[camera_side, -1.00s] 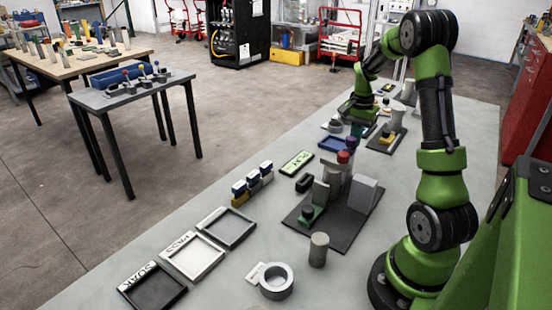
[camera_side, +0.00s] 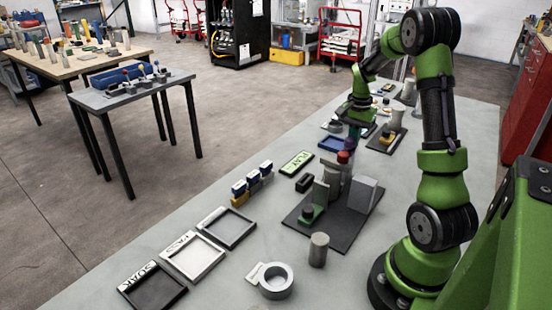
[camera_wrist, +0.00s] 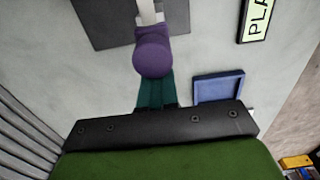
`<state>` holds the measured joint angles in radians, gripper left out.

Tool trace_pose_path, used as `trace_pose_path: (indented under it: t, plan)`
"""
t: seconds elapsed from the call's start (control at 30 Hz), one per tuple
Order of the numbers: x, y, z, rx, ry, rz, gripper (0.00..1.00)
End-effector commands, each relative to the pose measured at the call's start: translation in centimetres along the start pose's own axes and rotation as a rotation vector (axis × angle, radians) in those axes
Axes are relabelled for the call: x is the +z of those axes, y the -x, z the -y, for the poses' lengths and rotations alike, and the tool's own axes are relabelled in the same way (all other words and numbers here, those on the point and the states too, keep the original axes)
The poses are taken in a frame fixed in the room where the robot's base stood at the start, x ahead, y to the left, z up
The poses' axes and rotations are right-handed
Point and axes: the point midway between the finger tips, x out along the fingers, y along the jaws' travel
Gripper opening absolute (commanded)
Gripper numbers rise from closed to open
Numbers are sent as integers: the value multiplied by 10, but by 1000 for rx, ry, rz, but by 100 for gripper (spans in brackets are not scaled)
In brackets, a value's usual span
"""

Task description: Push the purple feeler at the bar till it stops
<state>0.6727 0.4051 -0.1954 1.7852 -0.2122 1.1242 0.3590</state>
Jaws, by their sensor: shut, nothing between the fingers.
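The purple feeler (camera_wrist: 153,54) has a rounded end and shows in the middle of the wrist view. A pale bar-like piece (camera_wrist: 149,12) runs away from it toward the top of the picture, over a dark plate (camera_wrist: 98,22). My gripper (camera_wrist: 154,82) has its teal fingers shut with nothing between them, pointing at the feeler's round end. The fingertips meet the feeler in the picture; I cannot tell whether they touch it. In the side view my gripper (camera_side: 357,122) is low over the table behind the dark plate with the upright blocks; the feeler is too small there to judge.
A blue tray (camera_wrist: 218,86) lies right of my fingers in the wrist view. In the side view, grey blocks (camera_side: 363,193) stand on the dark plate (camera_side: 345,236). A PLAY sign (camera_side: 297,163) lies left of it.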

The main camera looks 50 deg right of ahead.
Motion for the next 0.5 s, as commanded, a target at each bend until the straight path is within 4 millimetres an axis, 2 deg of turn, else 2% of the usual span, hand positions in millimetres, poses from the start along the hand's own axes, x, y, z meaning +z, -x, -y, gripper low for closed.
trace_pose_path:
  t: [0.4, 0.5]
  plan:
    - [31, 0, 0, 0, 1, 2, 0]
    - [30, 0, 0, 0, -1, 1, 0]
